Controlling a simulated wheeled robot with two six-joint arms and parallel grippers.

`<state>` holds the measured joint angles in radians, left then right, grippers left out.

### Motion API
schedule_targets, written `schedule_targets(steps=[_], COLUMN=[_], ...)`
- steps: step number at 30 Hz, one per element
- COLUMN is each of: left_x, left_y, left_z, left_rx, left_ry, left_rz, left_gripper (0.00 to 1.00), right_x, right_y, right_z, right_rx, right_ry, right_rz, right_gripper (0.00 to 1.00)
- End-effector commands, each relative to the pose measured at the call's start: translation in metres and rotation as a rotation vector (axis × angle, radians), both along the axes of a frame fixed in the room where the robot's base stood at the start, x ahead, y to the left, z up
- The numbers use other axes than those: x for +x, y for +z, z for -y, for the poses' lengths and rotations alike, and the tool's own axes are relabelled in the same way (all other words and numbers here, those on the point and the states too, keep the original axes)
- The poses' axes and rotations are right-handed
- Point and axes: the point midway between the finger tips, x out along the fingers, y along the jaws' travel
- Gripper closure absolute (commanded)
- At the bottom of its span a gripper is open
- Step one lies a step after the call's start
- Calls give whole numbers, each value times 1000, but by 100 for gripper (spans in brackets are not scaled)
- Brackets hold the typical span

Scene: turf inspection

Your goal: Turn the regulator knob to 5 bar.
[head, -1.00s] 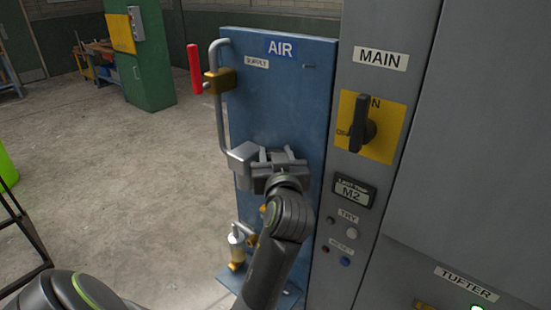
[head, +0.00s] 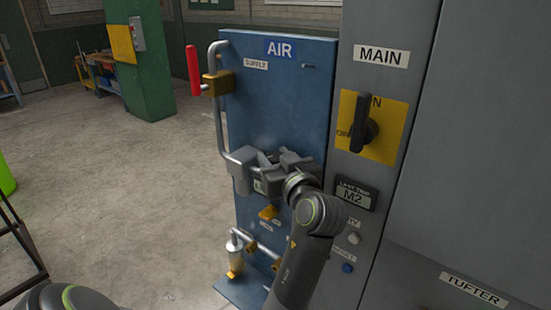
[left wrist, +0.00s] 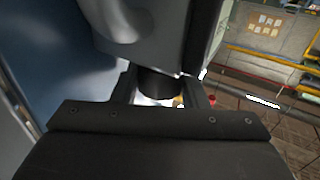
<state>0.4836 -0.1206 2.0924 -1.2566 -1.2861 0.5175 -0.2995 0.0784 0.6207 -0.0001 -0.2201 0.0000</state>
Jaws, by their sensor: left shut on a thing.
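The blue AIR panel (head: 275,105) carries a pipe that runs down to the grey regulator body (head: 240,160). My left gripper (head: 266,161) is at the regulator, with its wrist to the right of it. In the left wrist view a dark round knob (left wrist: 160,84) sits between the two fingers of my left gripper (left wrist: 160,97), below a grey body. The gripper is shut on this knob. In the head view the gripper hides the knob. No pressure reading can be made out. My right gripper is not in view.
A red-handled supply valve (head: 194,70) is at the panel's upper left. The grey cabinet with the MAIN switch (head: 365,131) stands close on the right.

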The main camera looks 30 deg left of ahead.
Motion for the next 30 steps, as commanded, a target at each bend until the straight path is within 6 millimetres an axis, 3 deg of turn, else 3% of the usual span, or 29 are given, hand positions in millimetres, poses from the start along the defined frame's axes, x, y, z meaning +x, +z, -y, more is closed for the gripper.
schedule_targets(steps=[1, 2, 6, 17, 30], left_x=[0, 0, 0, 0, -1], left_y=[2, 2, 2, 2, 3], left_z=[0, 0, 0, 0, -1], left_rx=[3, 3, 3, 1, 4], left_ry=[-1, -2, -1, -31, -294], left_rz=[4, 4, 3, 0, -1], left_gripper=[83, 57, 40, 40, 40], right_x=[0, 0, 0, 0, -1], right_y=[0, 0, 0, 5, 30], right_z=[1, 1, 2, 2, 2], right_rx=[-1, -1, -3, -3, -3], right_ry=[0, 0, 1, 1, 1], right_rz=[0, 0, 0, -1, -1], right_gripper=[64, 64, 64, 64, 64])
